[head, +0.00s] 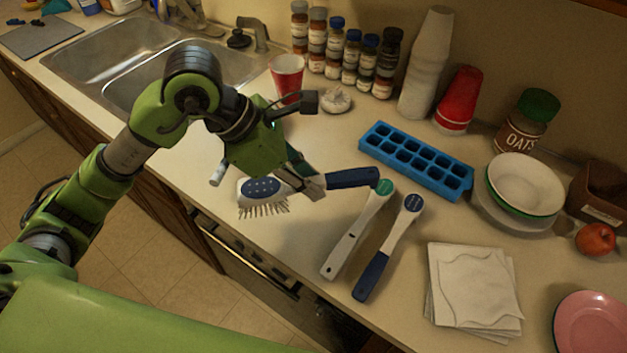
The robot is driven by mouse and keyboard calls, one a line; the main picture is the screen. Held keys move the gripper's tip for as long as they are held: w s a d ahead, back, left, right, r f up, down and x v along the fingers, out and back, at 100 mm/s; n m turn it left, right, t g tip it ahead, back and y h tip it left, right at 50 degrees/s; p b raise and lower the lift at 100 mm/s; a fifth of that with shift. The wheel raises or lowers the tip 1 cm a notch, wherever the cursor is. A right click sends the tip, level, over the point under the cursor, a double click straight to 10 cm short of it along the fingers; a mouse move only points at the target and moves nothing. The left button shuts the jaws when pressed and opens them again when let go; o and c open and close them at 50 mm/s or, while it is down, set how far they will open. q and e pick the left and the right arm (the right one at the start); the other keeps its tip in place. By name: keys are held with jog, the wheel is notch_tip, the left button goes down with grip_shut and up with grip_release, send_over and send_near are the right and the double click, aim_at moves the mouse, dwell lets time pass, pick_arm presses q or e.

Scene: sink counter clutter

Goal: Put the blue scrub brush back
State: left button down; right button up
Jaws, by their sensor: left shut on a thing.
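The blue scrub brush (352,178) has a dark blue handle, a white head with a blue oval pad, and bristles pointing down. It lies across the middle of the counter view, head to the left. My left gripper (312,186) is shut on it near the neck, where the fingers hide part of it. I cannot tell whether it touches the counter. A white tool with a green round end (358,232) and a white tool with a blue round end and blue grip (389,248) lie side by side just right of the brush. My right gripper is not in view.
A blue ice tray (416,160), a red cup (287,76), spice jars (335,47), stacked cups (426,65) and stacked bowls (524,186) stand behind. Napkins (473,287) lie to the right. The sink (120,45) is at the back left. The counter's front edge is close.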

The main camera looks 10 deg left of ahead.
pick_arm(q)
jog(key=w+f, duration=0.2)
jog(key=w+f+p, duration=0.1)
jog(key=w+f, duration=0.3)
jog(key=shift+a+f+p, duration=0.15)
jog(key=shift+a+p, duration=0.15)
jog(key=shift+p, duration=0.05)
notch_tip(320, 180, down, 3)
jog(key=shift+w+r+p, duration=0.1)
jog(key=shift+p, duration=0.75)
jog(key=shift+f, duration=0.2)
jog(key=shift+f, duration=0.1)
jog(key=shift+f+b, duration=0.15)
jog(key=shift+b, duration=0.15)
jog(key=c, duration=1.8)
grip_release()
jog(key=shift+c, duration=0.2)
